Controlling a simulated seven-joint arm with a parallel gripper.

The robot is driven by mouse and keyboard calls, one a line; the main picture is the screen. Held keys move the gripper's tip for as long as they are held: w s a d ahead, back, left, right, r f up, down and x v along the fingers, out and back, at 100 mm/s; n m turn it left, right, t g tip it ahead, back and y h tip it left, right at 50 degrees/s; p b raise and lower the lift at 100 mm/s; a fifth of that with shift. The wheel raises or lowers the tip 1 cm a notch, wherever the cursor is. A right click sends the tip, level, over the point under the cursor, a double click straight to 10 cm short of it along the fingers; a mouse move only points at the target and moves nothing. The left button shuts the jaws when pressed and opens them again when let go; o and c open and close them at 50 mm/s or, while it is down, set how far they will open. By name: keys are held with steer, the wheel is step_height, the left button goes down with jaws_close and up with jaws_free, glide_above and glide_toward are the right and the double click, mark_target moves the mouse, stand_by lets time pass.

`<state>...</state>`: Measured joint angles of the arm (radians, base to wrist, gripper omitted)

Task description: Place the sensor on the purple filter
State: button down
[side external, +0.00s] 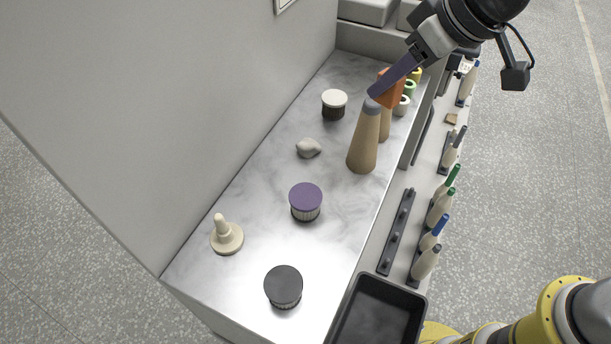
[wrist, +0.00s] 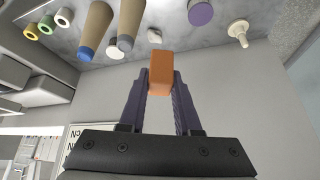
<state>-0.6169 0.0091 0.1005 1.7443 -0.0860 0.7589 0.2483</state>
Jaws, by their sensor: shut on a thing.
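My gripper (side external: 378,91) is shut on an orange block (side external: 392,92), apparently the sensor, and holds it up near the far right part of the bench. In the wrist view the orange block (wrist: 160,74) sits between the two purple-grey fingers. The purple filter (side external: 306,199), a ribbed pot with a flat purple top, stands upright on the marble bench, nearer the camera and left of my gripper. Its purple top also shows at the upper edge of the wrist view (wrist: 200,13). Nothing lies on it.
Two tall tan cones (side external: 363,145) stand beneath my gripper, the rear one partly hidden. A white-topped filter (side external: 334,103), a pale lump (side external: 308,148), a cream peg (side external: 226,236) and a black-topped filter (side external: 284,286) stand apart. A wall (side external: 150,110) borders the bench's left side.

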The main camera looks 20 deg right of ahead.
steer(key=s+a+n+y, duration=0.15)
steer(key=s+n, duration=0.25)
steer(key=s, duration=0.5)
glide_toward(293, 191)
steer(key=w+a, duration=0.1)
steer(key=w, duration=0.1)
steer(key=shift+w+a+f+g, duration=0.3)
steer(key=shift+a+f+g, duration=0.1)
steer(key=shift+f, duration=1.6)
steer(key=shift+f, duration=0.15)
steer(key=c, duration=0.6)
jaws_free()
